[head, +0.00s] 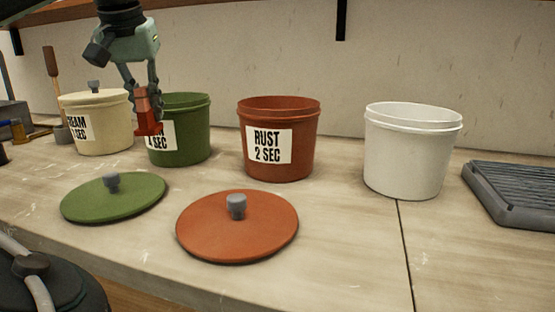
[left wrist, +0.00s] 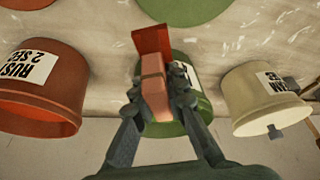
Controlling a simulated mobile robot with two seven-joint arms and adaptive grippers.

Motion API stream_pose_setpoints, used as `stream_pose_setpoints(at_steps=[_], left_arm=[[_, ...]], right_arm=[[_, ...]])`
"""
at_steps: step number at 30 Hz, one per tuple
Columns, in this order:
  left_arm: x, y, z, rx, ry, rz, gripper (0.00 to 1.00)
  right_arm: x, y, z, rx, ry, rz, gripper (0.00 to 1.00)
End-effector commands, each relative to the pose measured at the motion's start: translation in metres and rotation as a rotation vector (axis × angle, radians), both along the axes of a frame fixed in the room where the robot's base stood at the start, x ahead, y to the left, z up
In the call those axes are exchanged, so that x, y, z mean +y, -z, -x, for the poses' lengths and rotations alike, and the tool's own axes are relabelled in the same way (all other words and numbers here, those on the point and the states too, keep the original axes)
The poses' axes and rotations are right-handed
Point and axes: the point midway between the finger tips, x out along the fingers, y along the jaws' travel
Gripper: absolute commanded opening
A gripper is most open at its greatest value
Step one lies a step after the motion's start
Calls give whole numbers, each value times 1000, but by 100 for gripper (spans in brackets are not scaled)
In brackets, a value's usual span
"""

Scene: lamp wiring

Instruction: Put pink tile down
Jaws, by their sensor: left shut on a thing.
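The pink tile (left wrist: 154,96) is upright in my left gripper (head: 147,106), its free end pointing down. That lower end is deep red (head: 149,126), and the upper part is paler pink. In the left wrist view the fingers of my left gripper (left wrist: 156,92) are shut on the tile from both sides. In the head view the tile overlaps the front of the green bucket (head: 186,138) and hides part of its label. The tile's lower end is below the bucket's rim in the picture; I cannot tell the exact gap. My right gripper is not in view.
A lidded cream bucket (head: 100,143) stands left, an open rust bucket (head: 280,172) and a white bucket (head: 410,165) right. A green lid (head: 130,205) and a rust lid (head: 220,240) lie in front. A grey ribbed tray (head: 515,190) is far right.

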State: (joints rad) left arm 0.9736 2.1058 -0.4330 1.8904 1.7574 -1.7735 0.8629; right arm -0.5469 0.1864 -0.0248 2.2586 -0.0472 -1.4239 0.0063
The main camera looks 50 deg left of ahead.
Motion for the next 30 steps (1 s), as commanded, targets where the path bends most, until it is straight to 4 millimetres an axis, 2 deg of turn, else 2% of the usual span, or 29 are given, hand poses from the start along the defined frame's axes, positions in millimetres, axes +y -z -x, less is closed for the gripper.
stream_pose_setpoints(at_steps=[5,12,18,24,30], left_arm=[[-1,10,-17,4,4,2,0],[-4,42,-71,5,6,4,0],[-5,62,-107,2,2,2,0],[-5,76,-117,0,0,0,0],[-5,105,-116,0,0,-1,0]], right_arm=[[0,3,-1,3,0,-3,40],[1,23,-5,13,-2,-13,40],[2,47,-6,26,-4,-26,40],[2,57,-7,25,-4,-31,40],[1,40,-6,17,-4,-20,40]])
